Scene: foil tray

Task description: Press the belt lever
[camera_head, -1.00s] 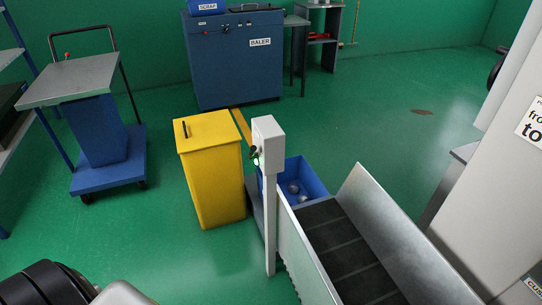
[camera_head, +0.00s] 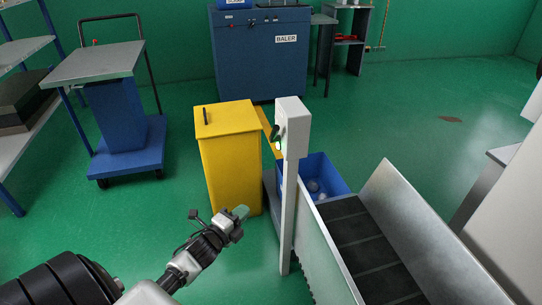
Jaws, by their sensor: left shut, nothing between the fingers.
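The belt lever (camera_head: 275,131) is a small dark handle on the left face of a white control box (camera_head: 293,112). The box tops a white post beside the conveyor belt (camera_head: 362,248). A small green light shows at the lever. My left gripper (camera_head: 240,212) is shut and empty, in front of the yellow bin, lower than the lever and to its left. It is apart from the post. My right gripper is not in view.
A yellow bin (camera_head: 230,158) stands left of the post. A blue crate (camera_head: 327,174) with round items sits at the belt's far end. A blue cart (camera_head: 120,135) stands at left and a blue baler (camera_head: 262,62) at the back. Green floor is open at right.

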